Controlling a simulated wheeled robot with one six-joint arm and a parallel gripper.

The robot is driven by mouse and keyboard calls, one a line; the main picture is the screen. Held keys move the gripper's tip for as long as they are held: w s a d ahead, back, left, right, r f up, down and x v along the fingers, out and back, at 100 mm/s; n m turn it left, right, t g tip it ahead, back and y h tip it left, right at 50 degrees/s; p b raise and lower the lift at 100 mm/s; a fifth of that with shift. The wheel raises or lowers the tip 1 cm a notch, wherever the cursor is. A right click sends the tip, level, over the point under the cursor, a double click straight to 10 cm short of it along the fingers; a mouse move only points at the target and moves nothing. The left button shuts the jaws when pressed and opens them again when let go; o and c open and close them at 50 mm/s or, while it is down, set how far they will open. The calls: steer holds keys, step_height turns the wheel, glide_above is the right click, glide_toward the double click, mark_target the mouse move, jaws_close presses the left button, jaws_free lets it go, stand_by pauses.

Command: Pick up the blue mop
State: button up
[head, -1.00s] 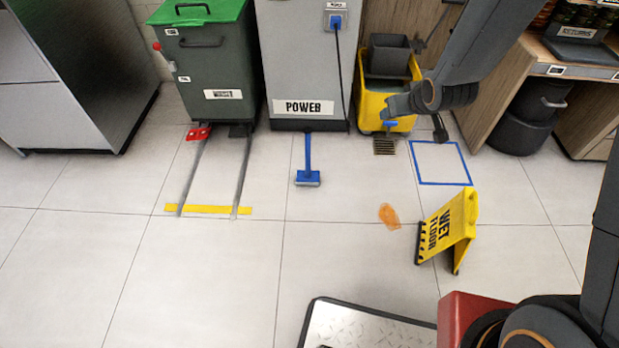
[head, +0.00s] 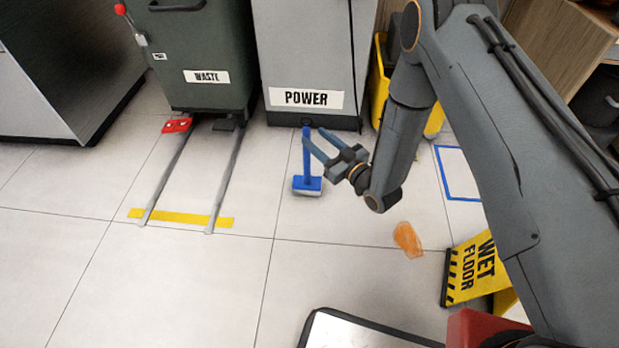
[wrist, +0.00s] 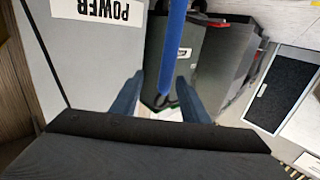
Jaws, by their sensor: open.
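The blue mop (head: 307,163) stands in front of the grey POWER cabinet, its handle upright and its flat head (head: 307,185) on the floor. My gripper (head: 317,137) is open beside the upper handle in the head view, its fingers pointing toward the handle. In the wrist view, the blue handle (wrist: 173,45) runs down from the top edge and appears between the two open fingers (wrist: 160,80). I cannot tell whether either finger touches it. The mop head cannot be made out in the wrist view.
The POWER cabinet (head: 300,60) stands just behind the mop, with the green waste bin (head: 205,45) to its left. A yellow bucket (head: 378,85) is partly behind my arm. An orange spill (head: 408,240) and a wet floor sign (head: 470,268) lie to the right. Floor at front left is clear.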

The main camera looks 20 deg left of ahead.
mark_target(309, 137)
steer(key=shift+s+a+b+x, duration=0.2)
steer(key=shift+b+x, duration=0.3)
steer(key=shift+x, duration=0.55)
steer(key=shift+s+a+b+x, duration=0.15)
steer(key=shift+b+x, duration=0.35)
steer(key=shift+x, duration=0.5)
steer(key=b+x, duration=0.2)
steer(key=x, duration=0.2)
steer(key=shift+s, duration=0.1)
jaws_close()
